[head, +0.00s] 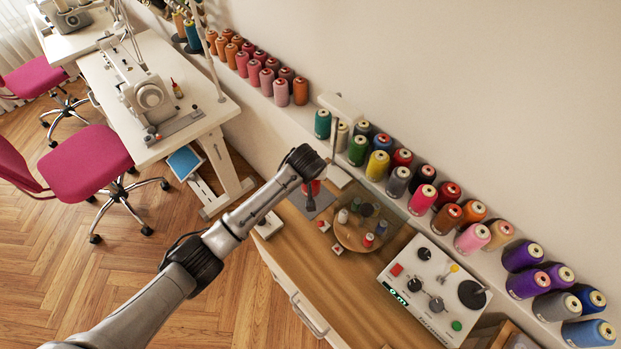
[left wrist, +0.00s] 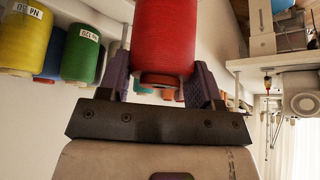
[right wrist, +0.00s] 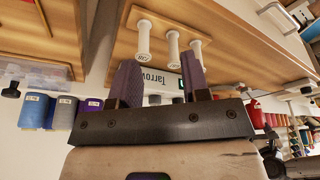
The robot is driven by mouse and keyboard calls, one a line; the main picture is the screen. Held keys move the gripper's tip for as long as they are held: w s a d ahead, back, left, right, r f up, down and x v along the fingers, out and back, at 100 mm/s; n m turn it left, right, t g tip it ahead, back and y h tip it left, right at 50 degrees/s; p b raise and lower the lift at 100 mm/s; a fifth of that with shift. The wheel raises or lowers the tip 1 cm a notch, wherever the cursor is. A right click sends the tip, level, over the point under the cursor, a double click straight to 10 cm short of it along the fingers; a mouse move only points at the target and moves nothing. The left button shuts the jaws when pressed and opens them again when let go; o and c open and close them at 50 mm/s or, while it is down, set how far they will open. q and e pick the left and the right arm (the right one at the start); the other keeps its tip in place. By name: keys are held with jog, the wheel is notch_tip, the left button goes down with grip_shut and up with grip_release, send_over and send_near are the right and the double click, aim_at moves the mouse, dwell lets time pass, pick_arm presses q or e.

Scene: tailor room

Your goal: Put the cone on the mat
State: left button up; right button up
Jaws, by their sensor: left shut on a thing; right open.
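My left gripper (head: 310,196) is shut on a red thread cone (head: 314,186), near the wall end of the wooden cabinet top. In the left wrist view the red cone (left wrist: 164,38) sits between the two fingers of my left gripper (left wrist: 165,88). A grey mat (head: 322,210) lies on the cabinet top just below and beside the gripper, partly hidden by it. I cannot tell whether the cone touches the mat. My right gripper (right wrist: 158,85) is open and empty in the right wrist view; it does not show in the head view.
A round wooden tray (head: 345,240) with small spools stands right of the mat. A white control box (head: 425,325) stands nearer on the cabinet top. Many coloured cones line the wall ledge (head: 395,195) behind. White spools (right wrist: 143,40) stand beyond my right gripper.

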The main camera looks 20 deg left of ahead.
pick_arm(q)
notch_tip(320, 180, down, 4)
jog(key=shift+r+b, duration=0.2)
jog(key=shift+b, duration=0.1)
jog(key=shift+f, duration=0.15)
jog(key=o, duration=1.4)
jog(key=p+v, duration=0.2)
jog(key=v, duration=1)
